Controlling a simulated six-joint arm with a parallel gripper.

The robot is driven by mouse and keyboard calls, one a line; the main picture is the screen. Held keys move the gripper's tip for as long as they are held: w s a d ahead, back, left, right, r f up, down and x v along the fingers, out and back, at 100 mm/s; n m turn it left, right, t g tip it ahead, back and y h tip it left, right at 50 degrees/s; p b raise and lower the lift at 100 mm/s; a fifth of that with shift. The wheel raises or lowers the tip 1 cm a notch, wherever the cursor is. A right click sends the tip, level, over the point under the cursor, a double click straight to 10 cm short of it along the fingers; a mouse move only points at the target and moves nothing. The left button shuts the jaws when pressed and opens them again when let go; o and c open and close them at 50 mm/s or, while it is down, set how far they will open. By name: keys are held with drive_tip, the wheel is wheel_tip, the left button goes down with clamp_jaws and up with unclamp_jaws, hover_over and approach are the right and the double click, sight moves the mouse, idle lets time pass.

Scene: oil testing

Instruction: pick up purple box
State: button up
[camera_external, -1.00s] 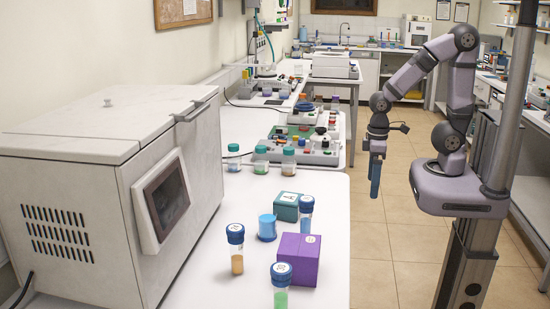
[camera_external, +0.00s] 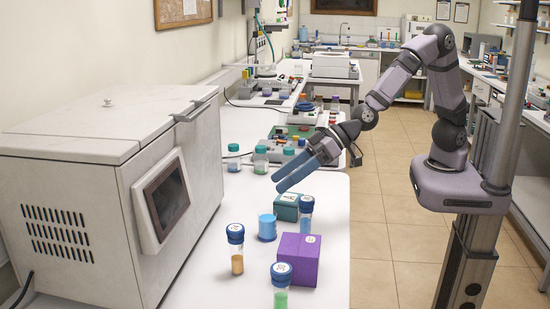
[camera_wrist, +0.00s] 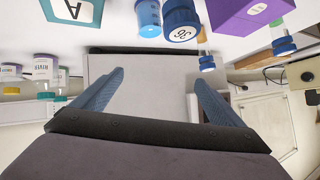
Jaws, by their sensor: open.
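The purple box (camera_external: 298,259) stands near the right edge of the white table, with a small white label on its upper right. In the wrist view the purple box (camera_wrist: 250,14) shows at the upper right, partly cut off by the frame. My gripper (camera_external: 285,182) is over the table, behind the box and above the teal box (camera_external: 287,207). In the wrist view my gripper (camera_wrist: 160,85) has its two blue fingers spread apart with nothing between them. It is clear of the purple box.
A blue-capped vial (camera_external: 306,214) stands just behind the purple box, next to a blue cylinder (camera_external: 267,227). More blue-capped vials stand at left (camera_external: 236,249) and in front (camera_external: 281,284). A large white machine (camera_external: 110,190) fills the table's left side.

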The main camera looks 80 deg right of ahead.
sight(300, 244)
drive_tip(key=a+f+m+t+h+b, duration=0.1)
drive_tip(key=a+m+t+b, duration=0.3)
drive_tip(key=a, duration=0.9)
drive_tip(key=s+f, duration=0.1)
drive_tip(key=s, duration=0.1)
drive_tip(key=s+a+f+n+t+h, duration=0.1)
drive_tip(key=f, duration=0.1)
drive_tip(key=s+a+f+t, duration=0.1)
drive_tip(key=s+f, duration=0.1)
drive_tip(key=shift+s+a+f+h, duration=0.2)
drive_tip(key=shift+s+f+h, duration=0.1)
drive_tip(key=shift+h, duration=0.1)
drive_tip(key=shift+n+t+h, duration=0.6)
drive_tip(key=shift+t+h, duration=0.2)
drive_tip(key=s+f, duration=0.1)
drive_tip(key=s, duration=0.1)
drive_tip(key=s+f, duration=0.3)
drive_tip(key=s, duration=0.1)
drive_tip(key=shift+s+d+f, duration=0.1)
drive_tip(key=shift+s+f, duration=0.15)
drive_tip(key=shift+f, duration=0.15)
drive_tip(key=shift+s+d+f, duration=0.1)
drive_tip(key=shift+s+f, duration=0.15)
drive_tip(key=shift+s, duration=0.2)
drive_tip(key=shift+w+p, duration=0.7)
drive_tip(key=shift+w, duration=0.95)
drive_tip(key=shift+w+f+p, duration=0.15)
drive_tip(key=shift+w+p, duration=0.7)
drive_tip(key=shift+w, duration=1.25)
drive_tip(key=shift+c, duration=0.7)
